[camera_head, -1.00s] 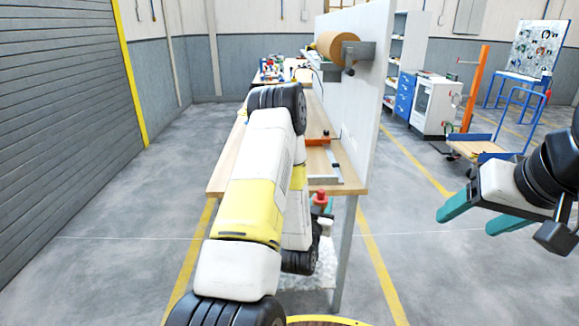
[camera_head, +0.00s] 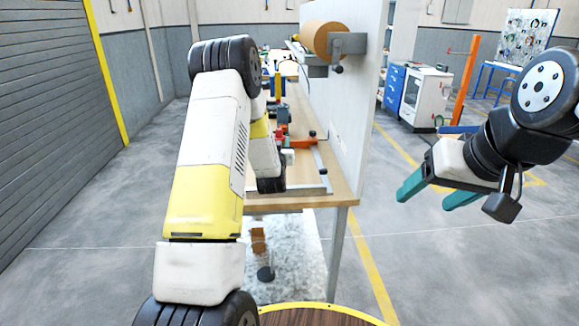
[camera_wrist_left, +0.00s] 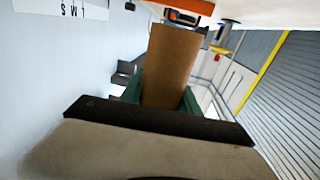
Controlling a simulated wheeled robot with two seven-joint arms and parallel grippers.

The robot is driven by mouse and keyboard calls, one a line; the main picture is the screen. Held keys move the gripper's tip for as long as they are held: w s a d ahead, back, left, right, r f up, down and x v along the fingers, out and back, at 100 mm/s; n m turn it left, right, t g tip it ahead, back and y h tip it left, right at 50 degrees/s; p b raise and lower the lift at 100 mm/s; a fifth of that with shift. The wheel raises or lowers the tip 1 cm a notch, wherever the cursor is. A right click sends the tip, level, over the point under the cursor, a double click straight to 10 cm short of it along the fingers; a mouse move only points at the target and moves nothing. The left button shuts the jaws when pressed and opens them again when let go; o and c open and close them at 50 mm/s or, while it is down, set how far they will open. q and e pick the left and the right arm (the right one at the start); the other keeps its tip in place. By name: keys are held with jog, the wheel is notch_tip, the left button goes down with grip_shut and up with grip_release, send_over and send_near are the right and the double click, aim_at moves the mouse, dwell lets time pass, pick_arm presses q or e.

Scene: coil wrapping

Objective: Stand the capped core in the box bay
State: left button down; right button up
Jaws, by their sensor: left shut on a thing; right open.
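The core is a brown cardboard tube (camera_wrist_left: 170,62) in the left wrist view. My left gripper (camera_wrist_left: 162,98) is shut on it, with teal fingers on both sides. The core runs away from the gripper toward the top of that view. I cannot make out a cap on it. In the head view my left arm covers most of this gripper and the core. My right gripper (camera_head: 425,198) is open and empty, its teal fingers apart over the floor at the right. I cannot clearly make out the box bay.
A wooden bench (camera_head: 341,190) runs along a white upright panel (camera_head: 352,110). A brown roll (camera_head: 326,40) is mounted on the panel. An orange fixture (camera_head: 299,143) and a grey metal bar (camera_head: 300,190) are on the bench.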

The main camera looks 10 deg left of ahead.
pick_arm(q)
notch_tip(320, 180, down, 10)
jog(key=shift+w+r, duration=0.1)
jog(key=shift+r, duration=0.05)
dwell(0.3)
jog(key=c, duration=0.9)
grip_release()
